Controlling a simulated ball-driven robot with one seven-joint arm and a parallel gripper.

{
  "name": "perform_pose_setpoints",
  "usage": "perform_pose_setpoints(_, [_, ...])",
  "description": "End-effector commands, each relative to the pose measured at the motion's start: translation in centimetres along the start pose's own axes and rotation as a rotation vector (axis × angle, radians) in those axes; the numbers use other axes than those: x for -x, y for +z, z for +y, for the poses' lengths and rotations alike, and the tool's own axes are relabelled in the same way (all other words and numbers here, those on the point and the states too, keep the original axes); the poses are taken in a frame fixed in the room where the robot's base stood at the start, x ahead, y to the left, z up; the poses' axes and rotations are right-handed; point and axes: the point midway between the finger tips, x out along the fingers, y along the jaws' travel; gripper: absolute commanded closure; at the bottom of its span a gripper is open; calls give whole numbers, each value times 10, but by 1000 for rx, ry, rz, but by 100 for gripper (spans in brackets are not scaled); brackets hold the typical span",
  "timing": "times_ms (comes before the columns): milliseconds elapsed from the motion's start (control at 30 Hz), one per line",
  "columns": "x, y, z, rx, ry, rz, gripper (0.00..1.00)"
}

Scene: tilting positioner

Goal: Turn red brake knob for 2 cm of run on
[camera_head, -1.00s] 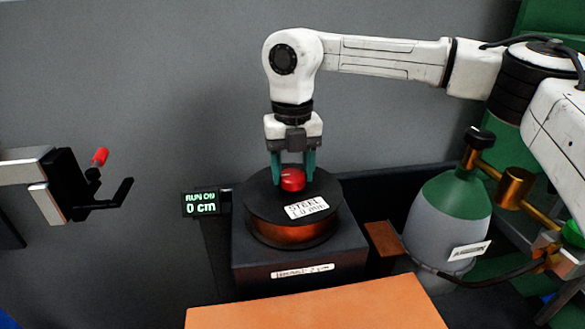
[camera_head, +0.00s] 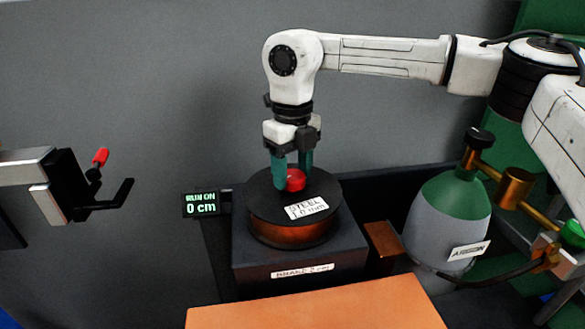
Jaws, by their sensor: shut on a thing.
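The red brake knob (camera_head: 296,180) sits at the centre of a black spool top (camera_head: 262,205) with a copper-coloured winding below. My gripper (camera_head: 292,178) points down from above with its green fingers shut on the knob, one finger in front of it at the left and one behind at the right. The fingers hide part of the knob. A small display (camera_head: 203,204) to the left of the spool reads "RUN ON 0 cm" in green. A white label (camera_head: 306,208) on the spool top reads "STEEL" with a smaller line below.
A dark box (camera_head: 290,272) with a white label bears the spool. A grey and green gas cylinder (camera_head: 450,215) with brass fittings stands at the right. An orange surface (camera_head: 320,305) lies in front. A bracket with a red-tipped lever (camera_head: 100,156) is at the far left.

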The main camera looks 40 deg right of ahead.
Motion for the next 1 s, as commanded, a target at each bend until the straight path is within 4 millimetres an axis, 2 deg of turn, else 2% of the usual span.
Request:
perform_pose_setpoints(500, [2, 1, 0, 403, 0, -4, 77])
perform_pose_setpoints(1000, [1, 1, 0, 525, 0, -6, 77])
